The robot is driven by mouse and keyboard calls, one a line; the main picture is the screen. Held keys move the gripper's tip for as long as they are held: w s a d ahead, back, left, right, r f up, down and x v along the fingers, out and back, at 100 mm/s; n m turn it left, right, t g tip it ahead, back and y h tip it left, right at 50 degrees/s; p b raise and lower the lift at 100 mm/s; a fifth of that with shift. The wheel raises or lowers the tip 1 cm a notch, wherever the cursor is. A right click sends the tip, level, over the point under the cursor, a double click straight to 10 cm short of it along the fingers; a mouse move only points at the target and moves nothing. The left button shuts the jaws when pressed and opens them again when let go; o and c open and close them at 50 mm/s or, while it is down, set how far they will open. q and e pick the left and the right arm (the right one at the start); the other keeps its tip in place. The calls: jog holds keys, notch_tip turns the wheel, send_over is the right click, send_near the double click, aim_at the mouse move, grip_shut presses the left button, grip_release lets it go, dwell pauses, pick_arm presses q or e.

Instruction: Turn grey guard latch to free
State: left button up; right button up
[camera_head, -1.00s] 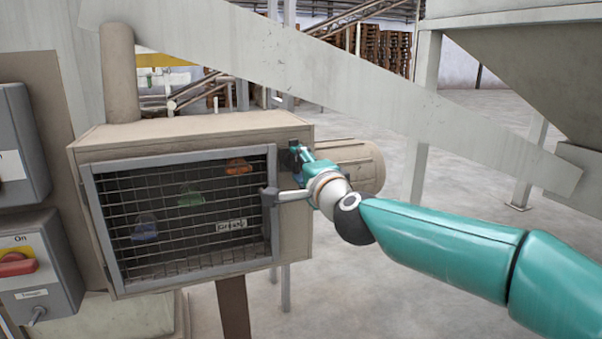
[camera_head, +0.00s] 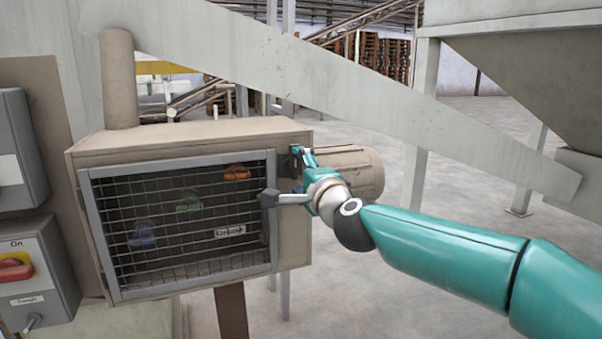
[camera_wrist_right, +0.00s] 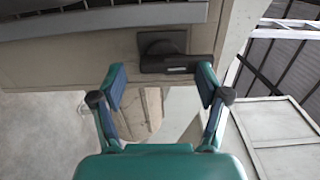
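The grey guard latch (camera_head: 289,164) is a small dark piece on the beige strip right of the mesh guard, high on the box front. In the right wrist view the latch (camera_wrist_right: 168,50) shows as a round base with a flat bar across it. My right gripper (camera_head: 284,178) is in front of that strip, its fingers spread. In the wrist view the gripper (camera_wrist_right: 160,80) is open and empty; its right fingertip is close to the bar's end, but contact is unclear. The latch is partly hidden by the gripper in the head view. My left gripper is not in view.
The mesh guard (camera_head: 86,215) has a grey frame; orange, green and blue shapes show behind it. A sloping grey beam (camera_head: 330,85) passes above and behind the box. A switch box with a red knob (camera_head: 14,268) stands at left. Floor is open at right.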

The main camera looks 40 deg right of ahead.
jog(key=shift+s+r, duration=0.1)
jog(key=v, duration=1.2)
jog(key=w+a+f+n+g+y+p, duration=0.1)
jog(key=w+a+f+n+g+p, duration=0.15)
jog(key=f, duration=0.55)
jog(key=w+a+f+n+g+y+p, duration=0.1)
jog(key=w+a+f+n+y, duration=0.15)
jog(key=f, duration=0.55)
jog(key=w+a+f+n+g+p, duration=0.2)
jog(key=w+a+f+n, duration=0.15)
jog(key=f, duration=0.45)
jog(key=s+a+f+n+g+y+p, duration=0.1)
jog(key=s+a+f+n+g, duration=0.25)
jog(key=f, duration=0.45)
jog(key=s+a+f+n+g+y+p, duration=0.2)
jog(key=s+f, duration=0.2)
jog(key=f, duration=0.5)
jog(key=s+a+f+n+g+y+p, duration=0.1)
jog(key=s+a+f+n+g, duration=0.1)
jog(key=s+f, duration=0.3)
jog(key=s+a+f+n+g+y+p, duration=0.1)
jog(key=s+a+f+n+g, duration=0.2)
jog(key=s, duration=0.9)
notch_tip(320, 180, down, 3)
jog(key=shift+s+a+f+g+p, duration=0.25)
jog(key=shift+a+g+p, duration=0.15)
jog(key=shift+a, duration=0.85)
